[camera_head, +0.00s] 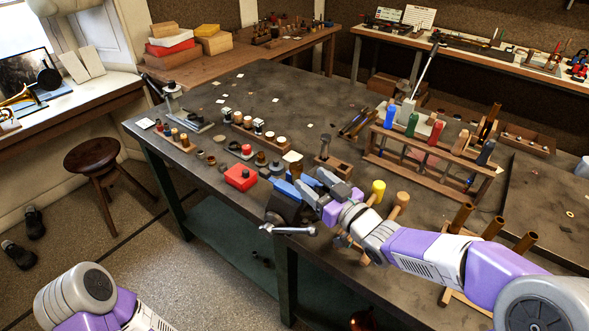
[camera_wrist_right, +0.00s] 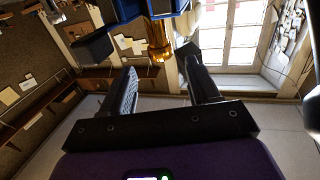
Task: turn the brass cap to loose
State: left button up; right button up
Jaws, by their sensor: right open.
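A brass piece (camera_wrist_right: 157,38), likely the cap's part, shows in the right wrist view between blue blocks, just beyond the fingertips and roughly centred between them. My right gripper (camera_wrist_right: 160,62) is open, with its two dark fingers apart and nothing between them. In the head view the right gripper (camera_head: 314,183) reaches in from the right to a dark vise (camera_head: 285,206) with blue jaws (camera_head: 288,189) at the bench's front edge.
A red box (camera_head: 240,178) and several small corks and parts stand left of the vise. A wooden rack (camera_head: 425,150) with coloured-handled tools stands behind the right arm. A yellow-headed mallet (camera_head: 378,190) is close beside the arm. A stool (camera_head: 92,160) stands left.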

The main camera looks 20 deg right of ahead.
aim_at(301, 170)
jog(key=b+x, duration=0.1)
jog(key=x, duration=0.6)
jog(key=shift+r, duration=0.1)
jog(key=shift+c, duration=0.2)
jog(key=c, duration=0.9)
